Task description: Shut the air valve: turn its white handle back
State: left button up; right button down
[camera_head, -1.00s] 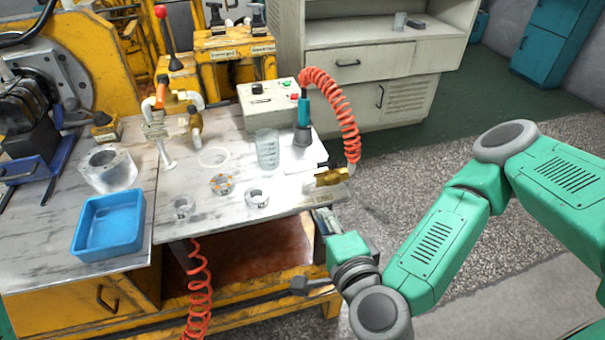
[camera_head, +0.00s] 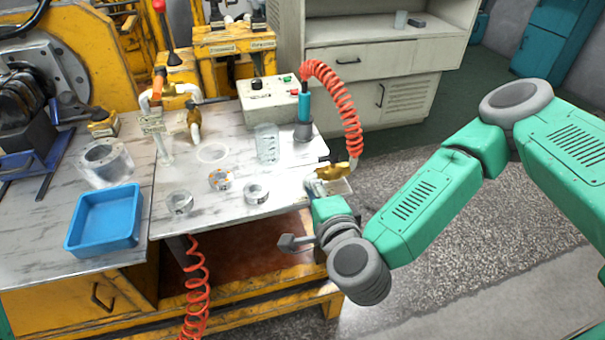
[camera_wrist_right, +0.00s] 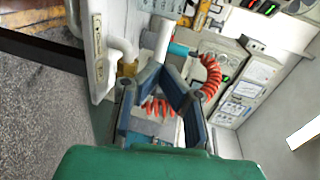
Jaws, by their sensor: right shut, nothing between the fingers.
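The brass air valve (camera_head: 343,171) sits at the right front corner of the bench, by the lower end of the red coiled hose. In the right wrist view, a brass part (camera_wrist_right: 129,69) shows left of the fingers, with a white curved piece (camera_wrist_right: 122,46) above it that looks like the handle. The handle is not clear in the head view. My right gripper (camera_head: 314,184) is at the bench corner, just left of the valve and partly in front of it. In the wrist view the right gripper (camera_wrist_right: 164,76) is shut and empty. Contact with the handle cannot be told. My left gripper is out of view.
A teal tool (camera_head: 304,110) stands behind the valve, on the red coiled hose (camera_head: 337,92). A clear glass (camera_head: 267,143), several rings and a blue tray (camera_head: 104,219) are on the bench. Open floor (camera_head: 450,240) lies right of the bench.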

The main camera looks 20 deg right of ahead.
aim_at(310, 163)
jog(key=w, duration=0.3)
jog(key=w+f+b, duration=0.1)
jog(key=w, duration=0.2)
jog(key=shift+w+d+f, duration=0.15)
jog(key=shift+w+d, duration=0.05)
jog(key=shift+w, duration=0.1)
